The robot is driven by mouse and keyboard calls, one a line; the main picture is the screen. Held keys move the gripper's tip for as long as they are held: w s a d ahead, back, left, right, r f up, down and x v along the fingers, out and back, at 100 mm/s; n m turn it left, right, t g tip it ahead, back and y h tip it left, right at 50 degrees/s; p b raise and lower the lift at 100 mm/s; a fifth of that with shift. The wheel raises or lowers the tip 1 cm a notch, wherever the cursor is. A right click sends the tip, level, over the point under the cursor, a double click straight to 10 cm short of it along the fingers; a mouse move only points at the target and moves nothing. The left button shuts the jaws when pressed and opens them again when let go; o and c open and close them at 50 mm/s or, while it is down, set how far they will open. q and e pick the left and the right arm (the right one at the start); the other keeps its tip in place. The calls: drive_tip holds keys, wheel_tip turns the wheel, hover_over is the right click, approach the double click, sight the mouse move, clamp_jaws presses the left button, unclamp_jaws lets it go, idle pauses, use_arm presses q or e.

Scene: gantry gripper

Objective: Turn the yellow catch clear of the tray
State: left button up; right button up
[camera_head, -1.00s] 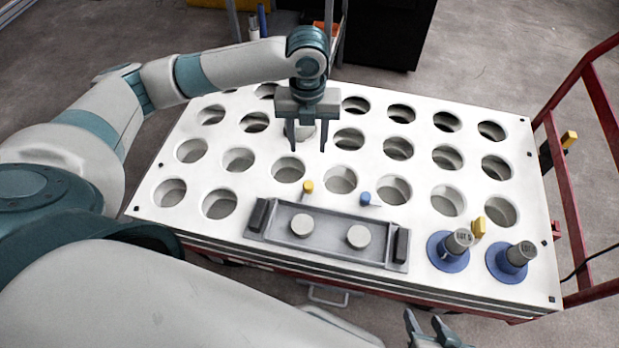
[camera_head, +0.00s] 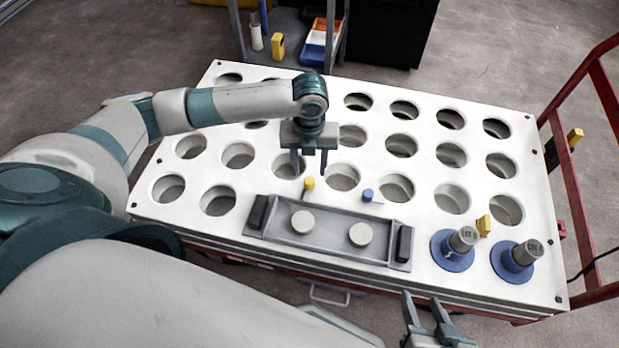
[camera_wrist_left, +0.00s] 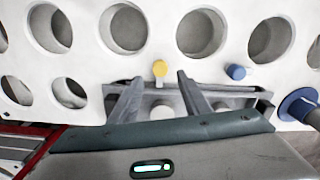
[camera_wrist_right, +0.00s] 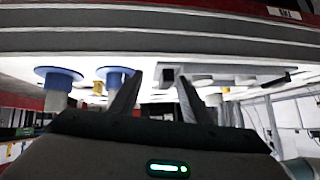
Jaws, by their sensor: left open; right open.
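The yellow catch (camera_head: 309,184) is a small round knob at the back edge of the grey tray (camera_head: 273,238). A thin grey arm seems to run from it toward the tray. The tray holds two pale round discs. A blue catch (camera_head: 368,195) sits to the right along the same edge. My left gripper (camera_head: 310,171) points down, open and empty, just above and behind the yellow catch. In the left wrist view the yellow catch (camera_wrist_left: 160,69) appears between the fingertips, not touched. My right gripper (camera_head: 422,299) is open and empty at the front edge of the table.
The white table top (camera_head: 232,218) has rows of round holes. Two grey cylinders on blue bases (camera_head: 453,252) stand right of the tray, with a yellow piece (camera_head: 484,226) between them. A red rail frame (camera_head: 575,190) stands at the right. The tray has dark end handles (camera_head: 404,243).

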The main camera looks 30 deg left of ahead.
sight(309, 181)
use_arm(q)
wheel_tip(309, 181, down, 4)
drive_tip(key=shift+f+b, duration=0.1)
drive_tip(key=shift+b, duration=0.25)
drive_tip(key=shift+f, duration=0.7)
use_arm(e)
drive_tip(key=shift+w+a+r+t+y, duration=0.15)
drive_tip(key=shift+w+a+r+t, duration=0.25)
drive_tip(key=shift+w+r+t, duration=0.3)
drive_tip(key=shift+w+a+r+t+y, duration=0.15)
drive_tip(key=shift+w+a+r+t, duration=0.3)
drive_tip(key=shift+w+r, duration=0.3)
drive_tip(key=shift+s+d, duration=0.1)
use_arm(q)
drive_tip(key=c, duration=1)
